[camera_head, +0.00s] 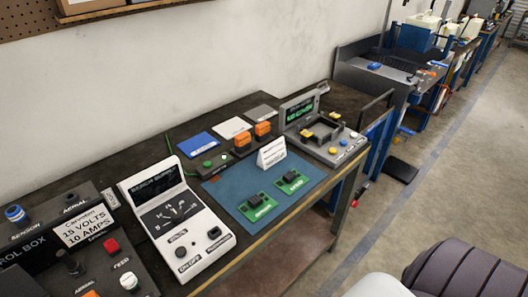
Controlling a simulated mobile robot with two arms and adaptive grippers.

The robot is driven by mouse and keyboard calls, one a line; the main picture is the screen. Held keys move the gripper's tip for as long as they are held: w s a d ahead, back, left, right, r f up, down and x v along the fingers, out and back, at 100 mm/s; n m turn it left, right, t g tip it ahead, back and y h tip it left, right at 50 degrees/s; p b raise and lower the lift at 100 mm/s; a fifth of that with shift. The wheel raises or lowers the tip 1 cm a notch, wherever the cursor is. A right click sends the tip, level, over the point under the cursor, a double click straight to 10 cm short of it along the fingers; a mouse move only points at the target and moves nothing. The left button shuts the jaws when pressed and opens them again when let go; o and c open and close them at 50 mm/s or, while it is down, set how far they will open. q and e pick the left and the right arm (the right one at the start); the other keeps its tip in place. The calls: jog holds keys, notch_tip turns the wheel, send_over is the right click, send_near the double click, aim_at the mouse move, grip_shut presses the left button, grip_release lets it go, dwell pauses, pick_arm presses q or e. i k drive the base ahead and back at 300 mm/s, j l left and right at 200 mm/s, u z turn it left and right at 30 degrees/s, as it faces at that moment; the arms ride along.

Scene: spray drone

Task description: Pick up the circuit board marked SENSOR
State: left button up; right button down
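Two green circuit boards lie flat on the blue mat (222,189) on the workbench, each with a dark block on it. The nearer, left board (258,206) and the farther, right board (292,181) each carry a light label along the front edge. The lettering is too small to tell for sure which one reads SENSOR. The boards lie apart from each other, and nothing covers them. Neither of my grippers shows in this view.
A white tester with a dial (178,213) stands left of the mat. A white folded card (271,152) stands behind the boards. A grey console with buttons (326,142) is at the right, and a dark control box (75,265) at front left. The front mat area is clear.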

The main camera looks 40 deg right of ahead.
aim_at(258, 206)
jog(key=z, duration=1.25)
